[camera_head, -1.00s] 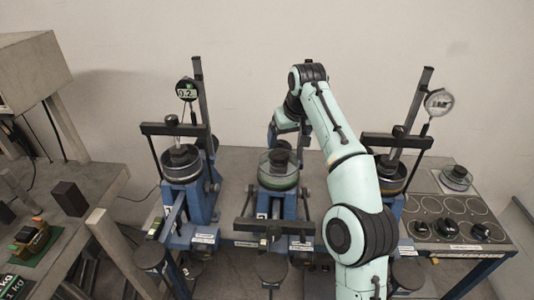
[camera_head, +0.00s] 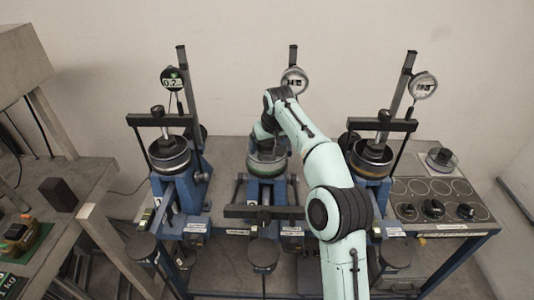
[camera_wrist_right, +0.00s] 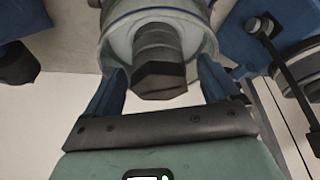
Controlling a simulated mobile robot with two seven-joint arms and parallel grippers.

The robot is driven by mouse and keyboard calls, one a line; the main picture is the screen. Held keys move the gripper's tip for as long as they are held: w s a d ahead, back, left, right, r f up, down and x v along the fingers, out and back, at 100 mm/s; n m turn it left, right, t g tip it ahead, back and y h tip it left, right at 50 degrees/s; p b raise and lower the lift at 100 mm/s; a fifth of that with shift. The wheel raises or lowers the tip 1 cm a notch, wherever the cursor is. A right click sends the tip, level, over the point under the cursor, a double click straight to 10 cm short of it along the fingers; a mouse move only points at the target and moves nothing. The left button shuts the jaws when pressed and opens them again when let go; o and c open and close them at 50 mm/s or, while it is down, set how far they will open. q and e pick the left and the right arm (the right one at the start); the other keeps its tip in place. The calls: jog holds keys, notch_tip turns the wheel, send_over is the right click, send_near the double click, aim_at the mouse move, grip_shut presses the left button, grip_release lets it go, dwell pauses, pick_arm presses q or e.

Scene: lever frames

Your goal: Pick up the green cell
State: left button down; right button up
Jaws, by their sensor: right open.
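The green cell (camera_head: 267,170), a round clear-walled pot with a greenish rim, sits on the middle blue press in the head view. My right gripper (camera_head: 264,140) is over it and hides most of its top. In the right wrist view the cell's pale round body (camera_wrist_right: 205,40) fills the top middle. A dark hexagonal knob (camera_wrist_right: 160,75) on a ribbed stem stands between the open blue fingers of my right gripper (camera_wrist_right: 160,85). There is a gap on each side, so I see no grip. My left gripper is not in view.
Presses with similar cells stand left (camera_head: 170,155) and right (camera_head: 371,155), each with an upright post and dial gauge. A small cell (camera_head: 440,160) sits on the panel with ringed spots (camera_head: 470,212) at right. A cluttered bench (camera_head: 98,180) is at left.

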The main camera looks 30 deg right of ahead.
jog(key=shift+x, duration=0.85)
jog(key=shift+r, duration=0.1)
jog(key=c, duration=1.6)
jog(key=shift+d+r, duration=0.1)
grip_shut()
